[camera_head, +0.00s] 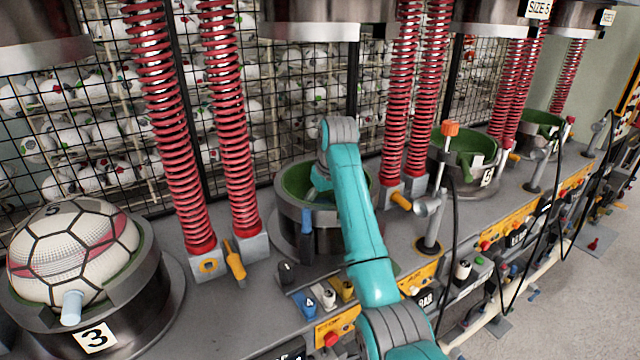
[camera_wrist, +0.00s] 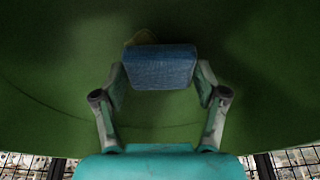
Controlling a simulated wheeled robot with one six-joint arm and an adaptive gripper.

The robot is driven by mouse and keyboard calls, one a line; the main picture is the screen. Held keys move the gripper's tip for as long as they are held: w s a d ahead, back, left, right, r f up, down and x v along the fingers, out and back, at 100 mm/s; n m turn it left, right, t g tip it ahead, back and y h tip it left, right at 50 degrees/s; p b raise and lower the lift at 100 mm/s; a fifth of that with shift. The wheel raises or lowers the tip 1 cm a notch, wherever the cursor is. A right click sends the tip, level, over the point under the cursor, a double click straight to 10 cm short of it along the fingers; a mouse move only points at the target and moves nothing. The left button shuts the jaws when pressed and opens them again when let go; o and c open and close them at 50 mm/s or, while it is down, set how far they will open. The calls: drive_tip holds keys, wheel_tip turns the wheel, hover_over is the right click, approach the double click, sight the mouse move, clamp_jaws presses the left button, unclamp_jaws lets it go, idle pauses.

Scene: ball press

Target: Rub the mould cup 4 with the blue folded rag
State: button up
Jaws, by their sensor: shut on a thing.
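The mould cup 4 (camera_head: 293,226) is a grey metal ring with a green lining (camera_head: 297,181), in the middle of the head view. My teal arm reaches over it, and the gripper end is down in the cup, hidden behind the arm in that view. In the wrist view my gripper (camera_wrist: 161,82) is shut on the blue folded rag (camera_wrist: 160,67), one finger at each side. The green lining (camera_wrist: 60,75) fills the background behind the rag. I cannot tell for sure whether the rag touches the lining.
Mould cup 3 (camera_head: 120,318) at the left holds a white and pink ball (camera_head: 75,250). Red springs (camera_head: 170,120) stand on both sides of the cup. A lever with an orange knob (camera_head: 450,129) rises to the right.

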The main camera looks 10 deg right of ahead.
drive_tip(key=shift+a+r, duration=0.15)
drive_tip(key=shift+r, duration=3)
drive_tip(key=shift+s, duration=0.1)
